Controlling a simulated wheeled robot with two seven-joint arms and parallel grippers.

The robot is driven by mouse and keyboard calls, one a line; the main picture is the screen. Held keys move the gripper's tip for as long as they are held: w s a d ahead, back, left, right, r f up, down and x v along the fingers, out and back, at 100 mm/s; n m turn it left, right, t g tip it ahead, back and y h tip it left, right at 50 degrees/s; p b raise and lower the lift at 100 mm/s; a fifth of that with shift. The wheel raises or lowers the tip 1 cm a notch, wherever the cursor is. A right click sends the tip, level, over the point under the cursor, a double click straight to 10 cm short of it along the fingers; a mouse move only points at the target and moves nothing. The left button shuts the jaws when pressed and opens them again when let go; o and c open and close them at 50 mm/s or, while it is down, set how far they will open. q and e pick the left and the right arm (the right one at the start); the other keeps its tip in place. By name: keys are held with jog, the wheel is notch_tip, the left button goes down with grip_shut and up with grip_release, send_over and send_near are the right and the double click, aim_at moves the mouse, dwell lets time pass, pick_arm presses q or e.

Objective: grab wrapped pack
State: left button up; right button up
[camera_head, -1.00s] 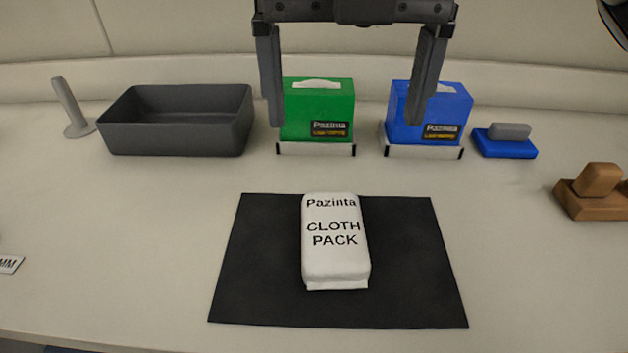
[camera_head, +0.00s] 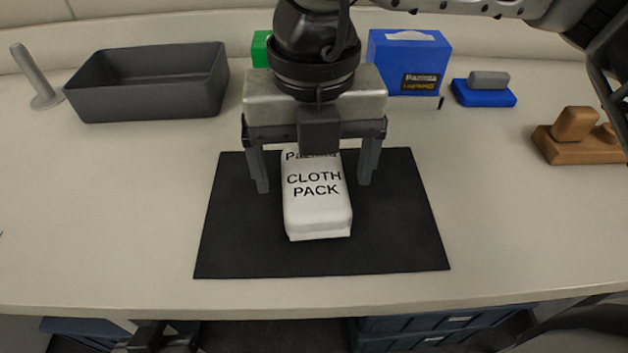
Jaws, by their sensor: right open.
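The wrapped pack (camera_head: 318,212) is a white, soft-edged block marked "Pazinta CLOTH PACK". It lies lengthwise on a black mat (camera_head: 400,235) on the table. My right gripper (camera_head: 314,187) is open and points down over the far half of the pack. One finger is on each side of it, with a visible gap to the pack on both sides. The gripper body covers the pack's far end. How high the fingertips are above the mat is hard to tell.
A grey bin (camera_head: 150,85) and a grey upright post (camera_head: 38,75) stand at the back left. A green box (camera_head: 261,48), mostly hidden, and a blue box (camera_head: 405,60) stand behind the gripper. A blue block (camera_head: 484,92) and a brown wooden piece (camera_head: 575,150) are at right.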

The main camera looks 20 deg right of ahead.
jog(key=shift+f, duration=0.85)
jog(key=c, duration=1.1)
jog(key=shift+r, duration=0.1)
